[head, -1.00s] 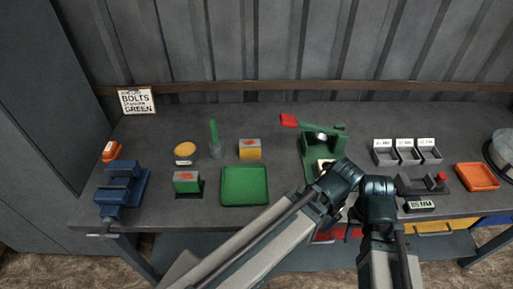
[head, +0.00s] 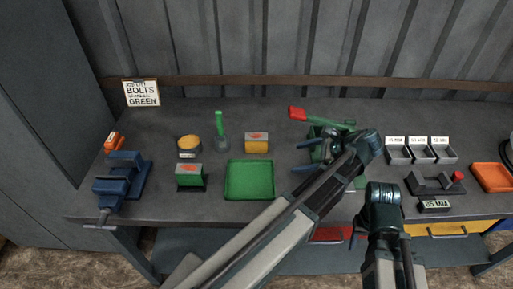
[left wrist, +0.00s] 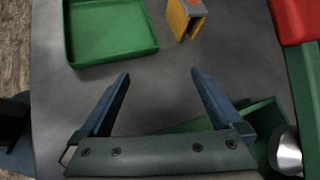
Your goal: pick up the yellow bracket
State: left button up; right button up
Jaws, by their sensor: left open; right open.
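The yellow bracket (head: 256,145) stands on the bench behind and slightly right of the green tray (head: 249,180). It has a grey top with an orange mark. In the left wrist view the yellow bracket (left wrist: 185,19) is at the top, cut by the frame edge, beyond the fingertips. My left gripper (head: 295,156) is open and empty, its fingers pointing left, to the right of the bracket and in front of the green press. The fingers also show apart in the left wrist view (left wrist: 160,76). My right arm is at the lower right; its jaws are hidden.
The green press with a red-tipped lever (head: 320,118) is partly behind my left arm. Bare bench lies between bracket and press.

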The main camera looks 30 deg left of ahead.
pick_arm(q)
jog(key=w+a+r+m+g+y+b, duration=0.1)
jog(key=w+a+r+m+y, duration=0.2)
jog(key=w, duration=0.1)
jog(key=b, duration=0.3)
send_near(263, 137)
jog(key=a+f, duration=0.1)
jog(key=a, duration=0.1)
jog(key=a+f, duration=0.2)
jog(key=shift+s, duration=0.4)
jog(key=shift+a, duration=0.25)
pick_arm(e)
notch_tip(263, 137, down, 5)
jog(key=shift+f, duration=0.1)
pick_arm(q)
jog(key=shift+a+f, duration=0.1)
jog(key=b+x, duration=0.2)
jog(key=x, duration=0.3)
jog(key=shift+w+a+r, duration=0.1)
jog(key=shift+r, duration=0.1)
grip_shut()
pick_arm(e)
jog(key=shift+f, duration=0.75)
